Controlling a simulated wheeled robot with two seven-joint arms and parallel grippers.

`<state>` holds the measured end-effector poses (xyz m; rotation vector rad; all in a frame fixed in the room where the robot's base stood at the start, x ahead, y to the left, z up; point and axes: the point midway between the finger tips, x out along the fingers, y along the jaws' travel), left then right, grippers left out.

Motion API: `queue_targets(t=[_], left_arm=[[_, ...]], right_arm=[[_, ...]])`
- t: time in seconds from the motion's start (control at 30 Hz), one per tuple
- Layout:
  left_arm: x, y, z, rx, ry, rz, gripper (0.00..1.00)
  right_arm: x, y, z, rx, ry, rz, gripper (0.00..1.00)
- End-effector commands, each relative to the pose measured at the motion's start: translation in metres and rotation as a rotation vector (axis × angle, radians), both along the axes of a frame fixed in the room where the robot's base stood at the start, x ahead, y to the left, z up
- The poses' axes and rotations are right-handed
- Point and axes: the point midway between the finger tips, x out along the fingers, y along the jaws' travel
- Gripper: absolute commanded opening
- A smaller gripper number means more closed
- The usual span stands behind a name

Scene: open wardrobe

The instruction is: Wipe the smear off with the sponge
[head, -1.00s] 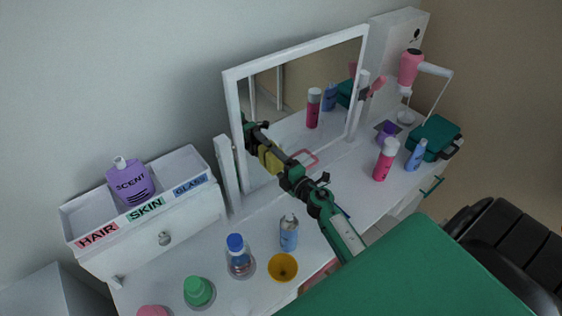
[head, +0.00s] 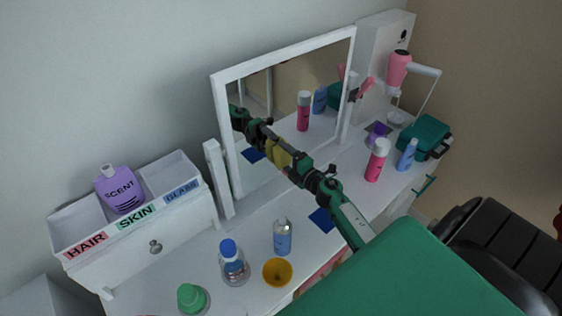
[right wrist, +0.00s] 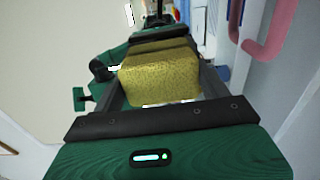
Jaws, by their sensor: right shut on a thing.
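My right gripper (head: 287,163) is shut on a yellow sponge (head: 280,154) in front of the lower part of the mirror (head: 262,92). The sponge's block (right wrist: 160,78) fills the space between the fingers in the right wrist view. The sponge and gripper meet their own reflection closely; whether the sponge touches the glass I cannot tell. I make out no smear on the visible glass; the part behind the sponge and gripper is hidden. My left gripper is out of view.
A blue spray bottle (head: 283,236), yellow cup (head: 277,271) and clear blue-capped bottle (head: 233,264) stand left of my arm. A pink bottle (head: 377,160) and blue bottle (head: 407,154) stand right. A blue square (head: 321,220) lies beside the arm. A labelled organiser (head: 135,240) is left.

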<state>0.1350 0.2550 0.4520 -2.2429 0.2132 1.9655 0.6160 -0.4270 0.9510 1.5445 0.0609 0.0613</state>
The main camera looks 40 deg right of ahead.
Motion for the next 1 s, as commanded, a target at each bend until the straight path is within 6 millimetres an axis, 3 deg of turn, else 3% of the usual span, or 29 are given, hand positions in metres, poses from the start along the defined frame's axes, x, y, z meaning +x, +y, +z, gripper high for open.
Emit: queue_targets(t=[1.0], left_arm=[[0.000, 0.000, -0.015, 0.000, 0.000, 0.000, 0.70]], right_arm=[[0.005, -0.061, 0.000, -0.002, -0.001, -0.003, 0.58]])
